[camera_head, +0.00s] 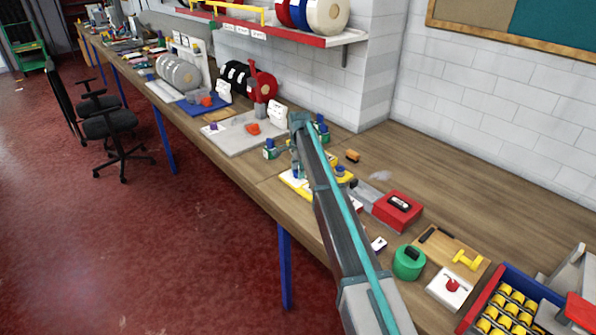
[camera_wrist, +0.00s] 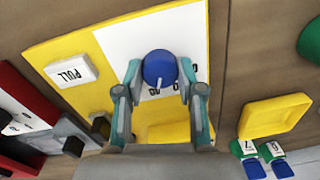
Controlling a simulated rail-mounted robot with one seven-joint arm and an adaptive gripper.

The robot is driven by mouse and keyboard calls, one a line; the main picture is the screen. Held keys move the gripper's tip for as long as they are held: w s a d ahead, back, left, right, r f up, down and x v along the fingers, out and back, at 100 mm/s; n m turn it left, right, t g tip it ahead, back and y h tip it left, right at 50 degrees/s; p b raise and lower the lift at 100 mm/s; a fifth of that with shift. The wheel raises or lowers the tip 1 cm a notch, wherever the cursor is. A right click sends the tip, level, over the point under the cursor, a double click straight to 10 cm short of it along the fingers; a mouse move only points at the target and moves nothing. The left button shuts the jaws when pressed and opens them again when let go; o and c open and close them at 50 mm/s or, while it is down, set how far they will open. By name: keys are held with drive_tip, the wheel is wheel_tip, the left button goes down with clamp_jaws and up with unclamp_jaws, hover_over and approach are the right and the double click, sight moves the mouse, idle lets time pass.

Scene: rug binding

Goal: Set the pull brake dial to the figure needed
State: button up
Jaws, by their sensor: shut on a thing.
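The pull brake dial is a round blue knob (camera_wrist: 160,68) with a short white pointer line, on a white plate (camera_wrist: 118,38) set on a yellow board (camera_wrist: 48,50). A white tag reading PULL (camera_wrist: 70,70) lies on the board, upside down in the wrist view. My gripper (camera_wrist: 161,72) has one finger on each side of the knob and is shut on it. The pointer points toward the bottom of the wrist view. Black figures show beside and below the knob, partly hidden by the fingers. In the head view the yellow board (camera_head: 294,184) is mostly behind my arm.
A yellow tray (camera_wrist: 275,112) and small numbered blue-green blocks (camera_wrist: 250,158) lie beside the board. A red box (camera_head: 398,208), a green round thing (camera_head: 408,262) and a blue-and-red crate (camera_head: 475,315) stand along the bench.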

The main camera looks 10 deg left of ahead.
drive_tip(key=shift+n, duration=0.5)
drive_tip(key=n+b, duration=0.1)
drive_tip(key=n, duration=0.2)
drive_tip(key=shift+n+b, duration=0.3)
drive_tip(key=shift+n, duration=0.1)
drive_tip(key=n, duration=0.4)
drive_tip(key=shift+b, duration=0.4)
drive_tip(key=n, duration=0.5)
drive_tip(key=shift+w+g+b, duration=0.1)
drive_tip(key=shift+g+b, duration=0.2)
drive_tip(key=shift+b, duration=0.05)
drive_tip(key=shift+n, duration=2)
drive_tip(key=o, duration=1.1)
drive_tip(key=shift+o, duration=0.2)
drive_tip(key=shift+r, duration=0.1)
